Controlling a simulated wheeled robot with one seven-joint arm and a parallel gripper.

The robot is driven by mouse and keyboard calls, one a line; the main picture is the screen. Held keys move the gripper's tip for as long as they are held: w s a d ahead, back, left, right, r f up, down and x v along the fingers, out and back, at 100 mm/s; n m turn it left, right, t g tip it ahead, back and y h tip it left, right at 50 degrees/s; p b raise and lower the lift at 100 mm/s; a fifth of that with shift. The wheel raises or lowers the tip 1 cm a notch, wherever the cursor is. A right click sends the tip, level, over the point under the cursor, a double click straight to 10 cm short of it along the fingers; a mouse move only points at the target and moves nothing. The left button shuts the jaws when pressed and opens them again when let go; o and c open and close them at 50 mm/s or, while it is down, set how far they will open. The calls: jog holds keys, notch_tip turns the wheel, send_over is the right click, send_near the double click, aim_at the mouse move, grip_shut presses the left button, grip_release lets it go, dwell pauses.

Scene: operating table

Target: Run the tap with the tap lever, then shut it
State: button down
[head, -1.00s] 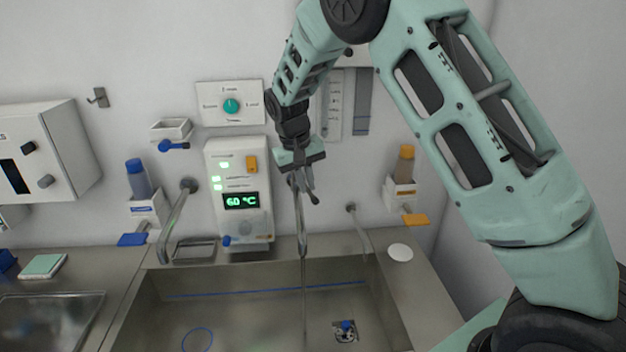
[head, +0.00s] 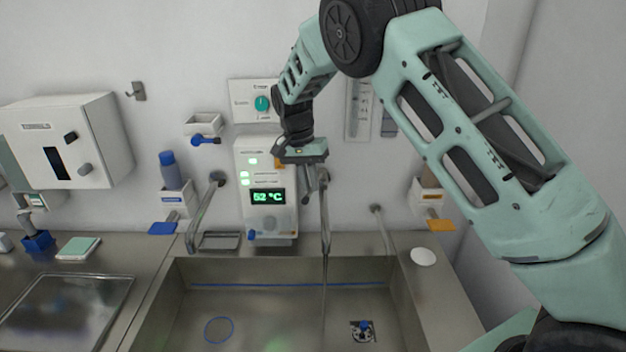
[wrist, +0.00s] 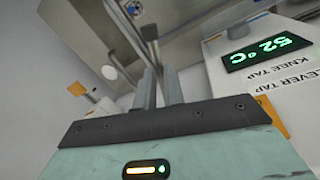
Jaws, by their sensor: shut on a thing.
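The middle tap (head: 325,225) is a curved metal spout on the wall above the sink (head: 165,312). A thin stream of water (head: 325,290) falls from it into the sink. My gripper (head: 307,192) is at the top of this tap, just right of the control panel. In the wrist view its two fingers (wrist: 159,88) are close together around the dark tap lever (wrist: 149,34), whose end shows beyond them. Where the fingers meet the lever is partly hidden. The control panel (head: 267,225) reads 52 °C; its display also shows in the wrist view (wrist: 266,50).
Other spouts stand left (head: 204,215) and right (head: 384,228) of the middle tap. Bottle dispensers with a blue lever (head: 163,228) and an orange lever (head: 440,225) flank them. A blue ring (head: 218,330) and a drain (head: 361,332) are in the sink.

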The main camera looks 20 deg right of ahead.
jog(key=shift+w+d+r, duration=0.1)
dwell(0.3)
jog(key=c, duration=1.5)
grip_release()
jog(key=r+b, duration=0.1)
jog(key=r, duration=0.4)
jog(key=w+a+r+b, duration=0.1)
jog(key=r, duration=0.5)
jog(key=w+a+r+b, duration=0.1)
jog(key=r+b, duration=0.1)
jog(key=r, duration=0.4)
jog(key=shift+a+r, duration=0.1)
jog(key=shift+a, duration=0.15)
